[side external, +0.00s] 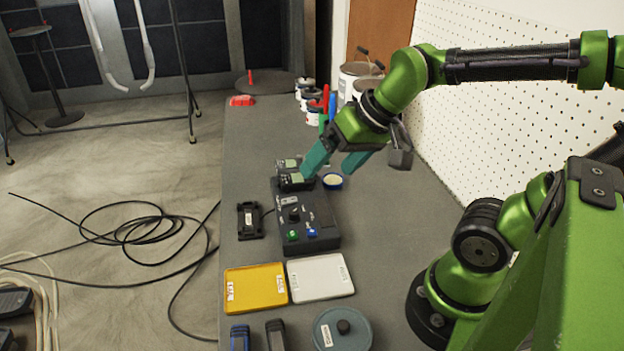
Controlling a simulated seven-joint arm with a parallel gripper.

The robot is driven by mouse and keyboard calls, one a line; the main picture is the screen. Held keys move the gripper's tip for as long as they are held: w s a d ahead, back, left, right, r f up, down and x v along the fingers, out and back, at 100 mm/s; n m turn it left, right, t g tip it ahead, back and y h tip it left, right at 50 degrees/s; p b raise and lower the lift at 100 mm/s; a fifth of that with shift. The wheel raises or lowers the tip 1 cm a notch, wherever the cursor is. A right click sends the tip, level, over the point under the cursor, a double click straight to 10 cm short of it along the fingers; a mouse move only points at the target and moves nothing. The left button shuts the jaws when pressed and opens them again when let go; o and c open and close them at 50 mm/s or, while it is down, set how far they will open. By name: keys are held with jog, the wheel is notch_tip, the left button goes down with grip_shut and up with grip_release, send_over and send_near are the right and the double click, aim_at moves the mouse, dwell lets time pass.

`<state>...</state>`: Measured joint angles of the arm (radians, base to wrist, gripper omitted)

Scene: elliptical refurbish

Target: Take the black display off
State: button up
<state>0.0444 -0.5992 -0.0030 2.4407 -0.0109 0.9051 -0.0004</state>
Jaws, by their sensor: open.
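A small black display (296,182) with a pale screen sits at the far end of a black control box (318,238). A similar small dark unit (287,164) shows just behind it. My gripper (328,171) has teal fingers spread apart and points down over the far end of the box. Its left fingertip is at the right edge of the display in the picture and partly covers it; I cannot tell whether they touch. The box has a black knob, a green button and a blue button.
A black device (250,221) with a cable lies left of the box. A yellow tray (255,289), a white tray (320,278) and a round lidded container (342,331) are nearer. A tape roll (332,181) and cans (358,83) stand beyond. The table right of the box is clear.

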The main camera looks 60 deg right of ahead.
jog(key=w+d+n+g, duration=0.2)
jog(key=w+d, duration=0.3)
jog(key=w, duration=0.4)
jog(key=n+g+h, duration=0.2)
jog(key=n+g, duration=0.2)
jog(key=n, duration=0.8)
send_over(296, 177)
notch_tip(296, 177, down, 2)
notch_tip(296, 177, down, 17)
jog(key=shift+s+r, duration=0.15)
jog(key=c, duration=1.5)
jog(key=shift+r, duration=0.15)
jog(key=shift+r, duration=2.45)
